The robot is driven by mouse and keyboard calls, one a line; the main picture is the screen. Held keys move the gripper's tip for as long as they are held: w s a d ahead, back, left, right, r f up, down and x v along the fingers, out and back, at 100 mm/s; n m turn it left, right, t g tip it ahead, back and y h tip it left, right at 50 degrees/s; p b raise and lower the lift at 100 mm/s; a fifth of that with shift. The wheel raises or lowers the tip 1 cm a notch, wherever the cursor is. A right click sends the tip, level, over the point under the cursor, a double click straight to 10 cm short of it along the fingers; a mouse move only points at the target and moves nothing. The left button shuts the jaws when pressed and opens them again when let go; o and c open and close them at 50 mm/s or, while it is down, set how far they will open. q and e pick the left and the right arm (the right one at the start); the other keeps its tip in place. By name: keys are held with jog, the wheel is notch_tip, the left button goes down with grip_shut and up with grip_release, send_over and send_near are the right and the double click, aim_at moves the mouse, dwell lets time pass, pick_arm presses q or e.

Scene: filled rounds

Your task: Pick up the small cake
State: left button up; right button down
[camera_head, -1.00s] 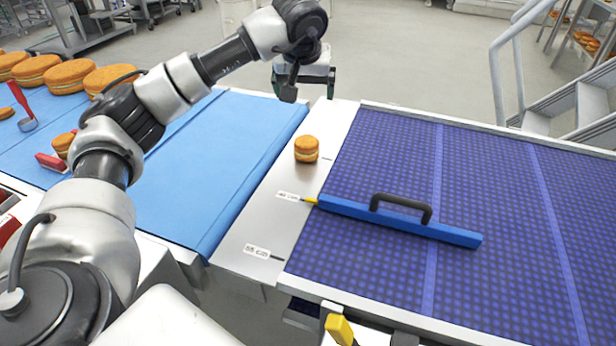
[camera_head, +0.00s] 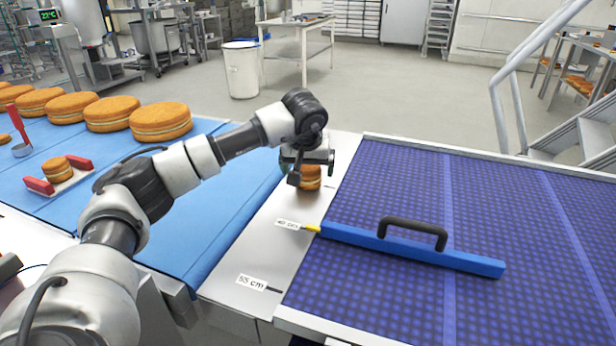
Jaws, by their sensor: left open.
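A small cake (camera_head: 310,178), round and golden-brown with a pale filling line, stands on the silver strip between the blue belt and the purple mat. My left gripper (camera_head: 304,172) is right over it, pointing down, and hides its upper part and left side. The jaws are open; whether the fingers touch the cake, I cannot tell. Another small cake (camera_head: 57,170) sits on a small board between two red handles at the left of the blue belt. My right gripper is not in view.
A blue bar (camera_head: 410,249) with a black handle lies across the purple mat (camera_head: 500,215), right of the cake. Several large filled cakes (camera_head: 160,122) line the back of the blue belt (camera_head: 190,230). A label reading 55 cm (camera_head: 252,283) marks the strip's front.

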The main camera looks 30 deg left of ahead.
aim_at(308, 169)
pick_arm(q)
jog(key=x, duration=0.3)
jog(key=shift+a+f, duration=0.1)
jog(key=shift+c, duration=0.4)
jog(key=c, duration=0.7)
jog(key=shift+o, duration=0.2)
